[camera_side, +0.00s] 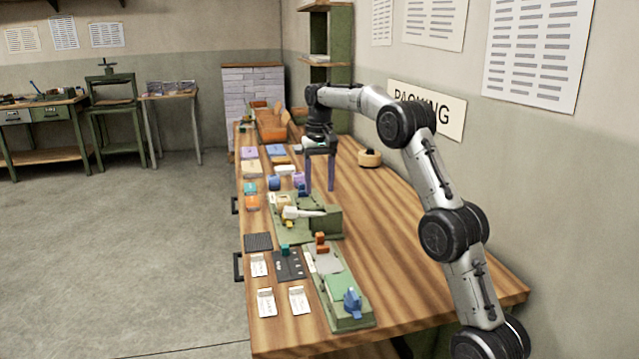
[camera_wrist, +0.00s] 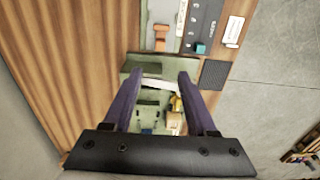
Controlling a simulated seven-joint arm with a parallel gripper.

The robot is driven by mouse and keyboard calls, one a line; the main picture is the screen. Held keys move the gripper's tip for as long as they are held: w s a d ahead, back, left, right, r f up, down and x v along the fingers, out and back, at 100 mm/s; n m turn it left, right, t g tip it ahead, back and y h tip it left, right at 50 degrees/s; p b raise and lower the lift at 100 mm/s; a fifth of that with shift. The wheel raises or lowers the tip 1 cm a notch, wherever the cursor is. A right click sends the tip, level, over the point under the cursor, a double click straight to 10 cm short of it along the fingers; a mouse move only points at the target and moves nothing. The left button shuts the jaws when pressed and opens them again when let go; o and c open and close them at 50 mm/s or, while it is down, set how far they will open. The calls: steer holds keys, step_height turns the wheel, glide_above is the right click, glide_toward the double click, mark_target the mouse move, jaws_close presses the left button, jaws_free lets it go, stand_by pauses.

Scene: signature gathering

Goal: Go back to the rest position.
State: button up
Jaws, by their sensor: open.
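My gripper (camera_side: 320,188) hangs pointing down over the wooden workbench, at the end of my raised arm. Its two long purple fingers are apart, with nothing between them. In the wrist view my gripper (camera_wrist: 158,85) is above a green machine (camera_wrist: 135,68) that shows between and beyond the fingers. In the side view the green machine (camera_side: 326,222) with a white lever (camera_side: 302,213) stands nearer the camera than my gripper. The height of the fingertips above the bench is hard to tell.
A second green device with a blue knob (camera_side: 352,302) stands at the bench's near end. White cards (camera_side: 266,303), a dark pad (camera_side: 258,241) and small coloured blocks lie along the left edge. A round wooden item (camera_side: 370,158) is right of my gripper.

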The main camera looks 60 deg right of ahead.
steer(key=s+a+r+n+t, duration=0.2)
steer(key=s+a+r, duration=0.3)
steer(key=a+r, duration=0.8)
steer(key=s+a+n+t, duration=0.2)
steer(key=s+a+n, duration=0.1)
steer(key=s+a, duration=0.7)
steer(key=s+a+f+n, duration=0.1)
steer(key=s+f+n, duration=0.1)
steer(key=s+f, duration=0.4)
steer(key=s+a+f+n+t, duration=0.1)
steer(key=s+a+f+n, duration=0.1)
steer(key=s+f, duration=0.5)
steer(key=shift+s+a+t, duration=0.3)
steer(key=shift+s, duration=0.3)
steer(key=shift+r, duration=0.1)
